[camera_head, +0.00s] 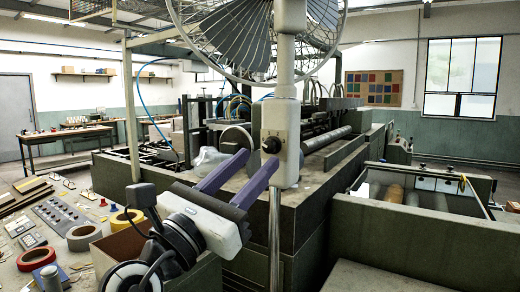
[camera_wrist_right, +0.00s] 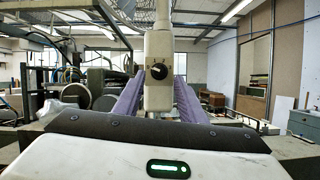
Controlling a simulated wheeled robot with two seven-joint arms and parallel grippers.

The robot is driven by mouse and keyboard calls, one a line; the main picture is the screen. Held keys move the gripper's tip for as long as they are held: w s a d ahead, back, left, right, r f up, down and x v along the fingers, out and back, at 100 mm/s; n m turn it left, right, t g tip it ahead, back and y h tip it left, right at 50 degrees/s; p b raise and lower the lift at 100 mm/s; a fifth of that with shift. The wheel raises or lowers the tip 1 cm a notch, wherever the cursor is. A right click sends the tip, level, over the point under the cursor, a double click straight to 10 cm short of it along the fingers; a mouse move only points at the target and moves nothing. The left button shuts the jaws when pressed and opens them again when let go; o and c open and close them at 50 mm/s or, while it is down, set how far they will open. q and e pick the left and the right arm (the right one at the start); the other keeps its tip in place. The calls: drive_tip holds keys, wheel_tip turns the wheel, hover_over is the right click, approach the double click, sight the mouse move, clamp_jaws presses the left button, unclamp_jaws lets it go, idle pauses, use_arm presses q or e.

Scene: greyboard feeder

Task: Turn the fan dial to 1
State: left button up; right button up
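The fan dial (camera_head: 271,145) is a round black knob on the cream control box (camera_head: 285,120) of a pedestal fan (camera_head: 255,45). In the right wrist view the dial (camera_wrist_right: 158,71) faces me on the cream box (camera_wrist_right: 160,50), with small marks above it too small to read. I cannot tell its setting. My right gripper (camera_head: 261,158) has a white body and two purple fingers. The fingers are spread, empty, and point toward the dial. In the wrist view the fingers (camera_wrist_right: 158,84) stand on either side of the box, with the dial between them. My left gripper is not in view.
A bench (camera_head: 75,260) at lower left carries tape rolls (camera_head: 85,236), a switch panel and small parts. A large grey-green machine (camera_head: 310,195) stands behind the fan's metal pole (camera_head: 274,235). A low grey enclosure (camera_head: 420,240) is at right.

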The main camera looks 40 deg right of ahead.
sight(267, 151)
drive_tip(key=x, duration=0.3)
drive_tip(key=shift+r, duration=0.1)
drive_tip(key=shift+w+d, duration=0.1)
drive_tip(key=shift+d, duration=0.05)
clamp_jaws()
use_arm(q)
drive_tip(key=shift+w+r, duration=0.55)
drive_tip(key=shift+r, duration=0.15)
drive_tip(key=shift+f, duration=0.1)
